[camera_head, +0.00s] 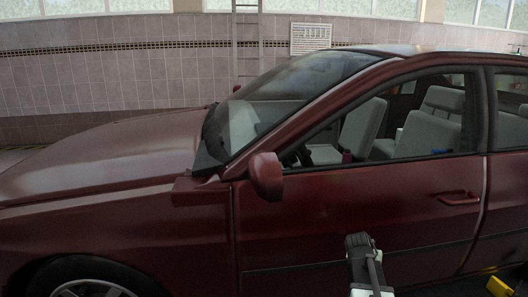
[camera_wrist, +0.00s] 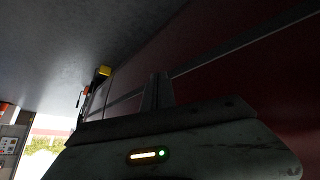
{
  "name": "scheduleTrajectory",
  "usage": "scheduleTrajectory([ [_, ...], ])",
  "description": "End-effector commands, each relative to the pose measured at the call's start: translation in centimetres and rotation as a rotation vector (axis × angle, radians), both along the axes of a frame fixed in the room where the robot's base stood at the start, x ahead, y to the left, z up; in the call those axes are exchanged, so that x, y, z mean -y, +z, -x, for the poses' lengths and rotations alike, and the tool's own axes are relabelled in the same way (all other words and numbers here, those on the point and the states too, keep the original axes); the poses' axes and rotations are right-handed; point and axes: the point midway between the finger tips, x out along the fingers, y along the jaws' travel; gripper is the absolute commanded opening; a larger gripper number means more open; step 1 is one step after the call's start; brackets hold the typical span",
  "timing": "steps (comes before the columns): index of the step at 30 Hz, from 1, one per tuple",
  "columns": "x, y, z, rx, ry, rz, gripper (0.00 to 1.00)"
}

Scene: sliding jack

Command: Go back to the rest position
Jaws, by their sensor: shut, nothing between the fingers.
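My gripper (camera_wrist: 158,92) shows in the wrist view as two dark fingers close together, shut and empty, in front of the dark red side of a car (camera_wrist: 240,70). Any gap between the fingertips and the car is hard to judge. In the head view a dark and light part of my own arm (camera_head: 362,262) stands in front of the car's front door (camera_head: 340,215). The gripper's fingers cannot be made out there. The rest position itself is not marked in either view.
The car's side mirror (camera_head: 266,176) sticks out left of my arm. A yellow object (camera_head: 502,286) stands low at the right edge and also shows in the wrist view (camera_wrist: 103,71). A ladder (camera_head: 247,40) leans on the tiled wall behind the car.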

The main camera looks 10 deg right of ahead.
Motion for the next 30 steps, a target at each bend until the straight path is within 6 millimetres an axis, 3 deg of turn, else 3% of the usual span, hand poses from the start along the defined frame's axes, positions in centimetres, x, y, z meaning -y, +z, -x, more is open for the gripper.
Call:
scheduleTrajectory([
  [1,-4.2,-1.1,1.3,-0.068,0.054,-0.046,0.0],
  [6,-15.3,-3.9,5.8,-0.293,0.241,-0.185,0.0],
  [9,-20.3,-4.7,8.5,-0.396,0.342,-0.247,0.0],
  [16,-29.5,-5.3,14.8,-0.601,0.565,-0.368,0.0],
  [18,-29.0,-1.8,14.3,-0.594,0.554,-0.364,0.0],
  [26,-28.8,6.5,14.2,-0.591,0.55,-0.362,0.0],
  [30,-28.8,12.8,14.2,-0.589,0.549,-0.362,0.0],
])
